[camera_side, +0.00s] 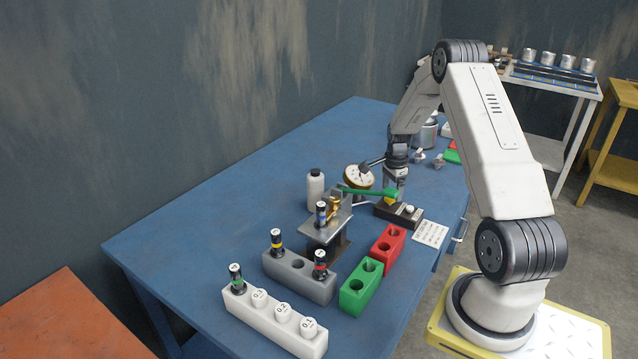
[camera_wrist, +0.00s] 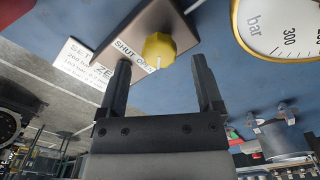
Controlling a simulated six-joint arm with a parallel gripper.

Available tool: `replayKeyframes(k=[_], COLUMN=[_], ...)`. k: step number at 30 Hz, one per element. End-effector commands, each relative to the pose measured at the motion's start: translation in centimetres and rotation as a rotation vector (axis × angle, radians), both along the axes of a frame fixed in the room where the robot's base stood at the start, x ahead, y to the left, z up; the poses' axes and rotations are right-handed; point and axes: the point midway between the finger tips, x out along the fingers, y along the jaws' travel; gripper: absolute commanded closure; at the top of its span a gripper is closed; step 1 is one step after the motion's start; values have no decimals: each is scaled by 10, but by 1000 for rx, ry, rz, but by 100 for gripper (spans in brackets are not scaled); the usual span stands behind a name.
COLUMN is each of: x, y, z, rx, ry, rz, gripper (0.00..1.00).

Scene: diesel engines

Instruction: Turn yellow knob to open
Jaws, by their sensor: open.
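The yellow knob (camera_wrist: 159,48) is faceted and has a pale mark on its front edge. It sits on a dark brown block (camera_wrist: 150,22) beside a white label (camera_wrist: 133,54) reading "SHUT" and "OPEN". In the wrist view my gripper (camera_wrist: 160,60) is open, with one finger on each side of the knob and visible gaps between. Whether the fingertips reach down to the knob's height I cannot tell. In the side view my gripper (camera_side: 395,192) points down over the brown block (camera_side: 382,212), and the knob (camera_side: 391,197) shows small and partly hidden beneath it.
A round pressure gauge (camera_side: 358,177) stands close to the gripper; its dial marked "bar" (camera_wrist: 284,28) fills the wrist view's upper right. A green lever (camera_side: 368,192) reaches beside the gripper. Red (camera_side: 387,248) and green (camera_side: 361,287) holed blocks stand nearer. The table's left part is clear.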

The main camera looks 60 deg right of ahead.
Motion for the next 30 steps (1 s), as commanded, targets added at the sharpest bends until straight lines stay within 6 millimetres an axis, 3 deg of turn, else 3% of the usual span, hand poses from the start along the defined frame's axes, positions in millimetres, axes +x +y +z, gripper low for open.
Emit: replayKeyframes(k=[12, 30], x=[0, 3], y=[0, 5], z=[51, 61], rx=[-2, -2], ry=[-1, -1], rz=[1, 23], gripper=[16, 16])
